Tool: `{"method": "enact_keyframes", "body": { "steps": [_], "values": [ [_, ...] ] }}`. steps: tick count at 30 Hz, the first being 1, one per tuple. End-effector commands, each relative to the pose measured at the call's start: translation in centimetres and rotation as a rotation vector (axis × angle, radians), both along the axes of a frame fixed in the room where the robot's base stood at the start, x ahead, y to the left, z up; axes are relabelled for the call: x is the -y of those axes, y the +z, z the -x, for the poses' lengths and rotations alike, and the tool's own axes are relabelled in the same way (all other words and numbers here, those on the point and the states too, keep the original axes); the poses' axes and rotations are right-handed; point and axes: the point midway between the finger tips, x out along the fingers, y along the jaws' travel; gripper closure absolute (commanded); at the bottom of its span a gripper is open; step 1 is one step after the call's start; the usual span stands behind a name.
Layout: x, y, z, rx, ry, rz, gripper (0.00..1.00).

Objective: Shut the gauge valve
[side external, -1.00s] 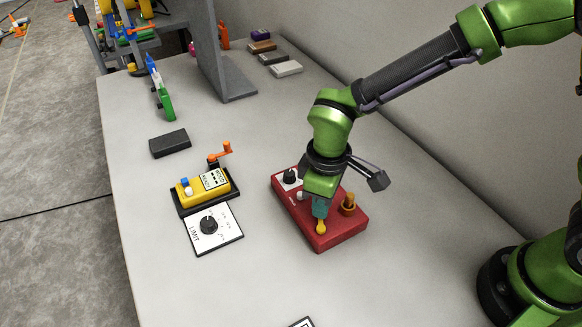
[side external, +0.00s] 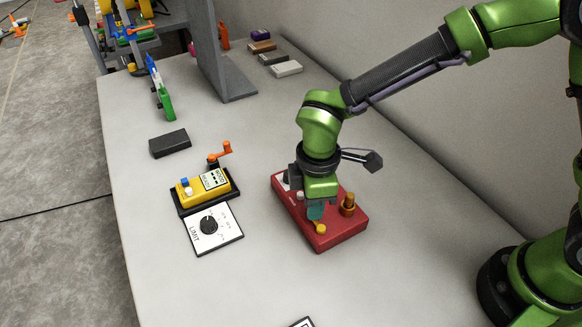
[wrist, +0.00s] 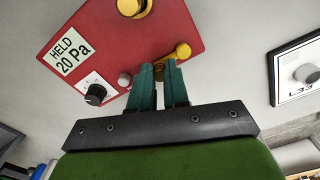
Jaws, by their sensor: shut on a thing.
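The red gauge box (side external: 343,234) sits on the grey table, and it fills the upper part of the wrist view (wrist: 190,20). The yellow valve lever (side external: 320,229) is on its top; its rounded end (wrist: 183,50) shows beside my right-hand finger in the wrist view. My gripper (side external: 315,212) is down over the box with its teal fingers (wrist: 160,68) shut on the lever. The fingers hide part of the lever. A "HELD 20 Pa" label (wrist: 70,50), a black knob (wrist: 95,95) and a pale button (wrist: 124,79) are on the box.
An orange-brown post (side external: 348,205) stands on the box close to my gripper. A white LIMIT dial plate (side external: 222,236) and a yellow device with an orange crank (side external: 225,151) lie to the left. A black block (side external: 169,143) is farther back. The table front is mostly clear.

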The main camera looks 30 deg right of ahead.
Motion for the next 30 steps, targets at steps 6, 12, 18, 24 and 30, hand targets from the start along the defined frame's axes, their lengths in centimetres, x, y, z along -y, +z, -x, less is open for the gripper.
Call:
{"method": "enact_keyframes", "body": {
  "steps": [6, 12, 18, 24, 30],
  "values": [
    [-0.1, 0.1, 0.0, 0.003, 0.005, -0.002, 1.0],
    [-0.1, 0.1, 0.0, 0.003, 0.004, -0.002, 0.75],
    [-0.1, 0.0, 0.0, 0.002, 0.003, -0.001, 0.74],
    [-0.1, 0.7, 0.0, 0.003, 0.001, -0.001, 0.74],
    [-0.1, 4.2, -0.1, 0.007, 0.0, -0.004, 0.74]
  ]
}}
